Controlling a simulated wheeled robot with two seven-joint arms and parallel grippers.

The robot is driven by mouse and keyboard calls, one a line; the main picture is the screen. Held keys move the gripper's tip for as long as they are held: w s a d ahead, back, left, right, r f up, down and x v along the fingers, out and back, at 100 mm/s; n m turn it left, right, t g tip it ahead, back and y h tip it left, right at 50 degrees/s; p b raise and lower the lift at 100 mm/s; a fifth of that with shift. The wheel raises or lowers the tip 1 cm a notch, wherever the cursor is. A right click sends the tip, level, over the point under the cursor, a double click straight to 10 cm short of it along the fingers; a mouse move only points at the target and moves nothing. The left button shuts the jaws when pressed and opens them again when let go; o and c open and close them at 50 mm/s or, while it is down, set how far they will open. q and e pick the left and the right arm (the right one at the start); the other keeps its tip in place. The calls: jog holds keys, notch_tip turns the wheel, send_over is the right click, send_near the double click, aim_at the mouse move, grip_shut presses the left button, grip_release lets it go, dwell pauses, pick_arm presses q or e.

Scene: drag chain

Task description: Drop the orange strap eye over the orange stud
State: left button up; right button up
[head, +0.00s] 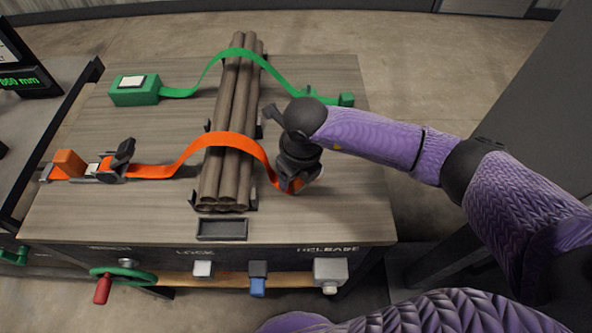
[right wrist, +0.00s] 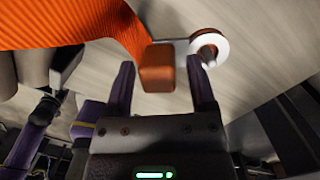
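The orange strap (head: 228,140) runs from a ratchet buckle (head: 116,163) at the left, over the brown pipes, down to my right gripper (head: 290,184). In the right wrist view the strap (right wrist: 75,25) comes down to an orange block (right wrist: 157,68) at its end. The block sits between the right gripper's two fingers (right wrist: 160,85), with a gap on each side. The gripper is open. Just beyond the right finger is a white ring (right wrist: 208,45) with a dark peg tip showing in it. I cannot tell whether the ring is the strap eye or the stud's base. My left gripper is not in view.
Brown pipes (head: 241,95) lie in a bundle held by black brackets. A green strap (head: 215,62) crosses behind, between a green box (head: 135,90) and a green anchor (head: 345,99). A dark tray (head: 222,228) sits at the front edge. The table right of my gripper is clear.

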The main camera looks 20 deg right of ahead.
jog(key=shift+o, duration=0.6)
jog(key=r+p, duration=0.1)
jog(key=r, duration=0.2)
jog(key=r+p, duration=0.1)
jog(key=r, duration=0.2)
jog(key=s+r+p, duration=0.1)
jog(key=r, duration=0.2)
jog(key=shift+d+r, duration=0.25)
jog(key=shift+r, duration=0.2)
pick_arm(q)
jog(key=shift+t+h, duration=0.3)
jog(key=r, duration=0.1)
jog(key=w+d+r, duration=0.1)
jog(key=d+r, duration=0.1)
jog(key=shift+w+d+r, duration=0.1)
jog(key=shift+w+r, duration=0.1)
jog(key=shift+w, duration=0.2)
